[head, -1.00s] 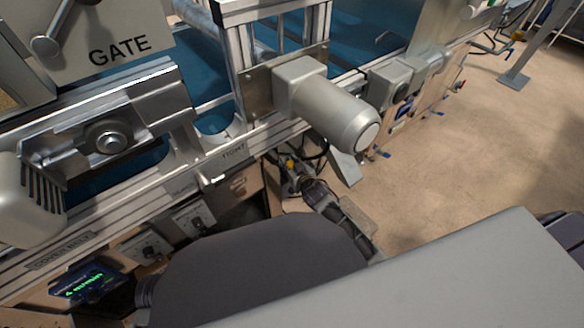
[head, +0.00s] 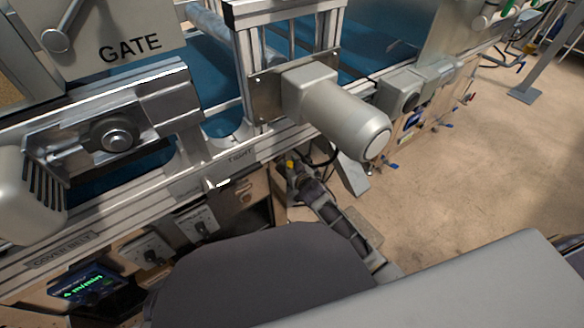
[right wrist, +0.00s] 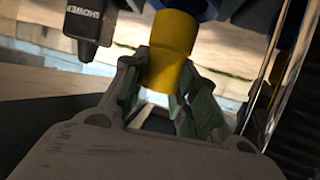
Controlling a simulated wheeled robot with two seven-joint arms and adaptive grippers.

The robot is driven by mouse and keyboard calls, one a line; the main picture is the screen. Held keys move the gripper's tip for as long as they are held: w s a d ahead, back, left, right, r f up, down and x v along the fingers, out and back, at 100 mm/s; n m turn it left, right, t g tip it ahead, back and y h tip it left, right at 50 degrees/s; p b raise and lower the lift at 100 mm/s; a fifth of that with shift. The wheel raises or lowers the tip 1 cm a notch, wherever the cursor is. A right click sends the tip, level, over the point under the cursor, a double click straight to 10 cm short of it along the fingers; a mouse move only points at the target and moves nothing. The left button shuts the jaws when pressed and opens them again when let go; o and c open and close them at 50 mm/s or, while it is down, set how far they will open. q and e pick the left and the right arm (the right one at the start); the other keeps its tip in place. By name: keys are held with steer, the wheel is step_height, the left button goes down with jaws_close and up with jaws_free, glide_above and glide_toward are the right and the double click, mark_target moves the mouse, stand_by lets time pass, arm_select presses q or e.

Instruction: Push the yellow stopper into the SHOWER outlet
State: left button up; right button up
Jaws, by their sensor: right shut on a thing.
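The yellow stopper (right wrist: 172,55) stands upright between the fingers of my right gripper (right wrist: 168,88) in the right wrist view. The gripper is shut on it. The stopper's upper end meets a blue fitting (right wrist: 185,6) at the top edge of the picture; I cannot tell how far it is inside. A black tag reading SHOWER (right wrist: 88,20) hangs just left of the stopper. In the head view, the stopper is a small yellow spot (head: 290,164) at my right gripper (head: 293,174), low beside the machine frame. The outlet itself is hidden there. My left gripper is not in view.
A large grey motor (head: 345,115) juts out above my right gripper. The machine's metal rail (head: 215,180) runs along its left. Several blue-handled valves (head: 393,165) lie further right. A shiny upright rod (right wrist: 275,75) stands close right of the gripper. The floor on the right is open.

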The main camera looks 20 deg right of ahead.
stand_by(0.4)
steer(key=shift+f+b, duration=0.6)
steer(key=shift+f, duration=1.05)
stand_by(2.6)
steer(key=o, duration=1.1)
steer(key=shift+r, duration=0.15)
steer(key=shift+r, duration=4.85)
steer(key=shift+f+p, duration=0.1)
steer(key=shift+p, duration=0.2)
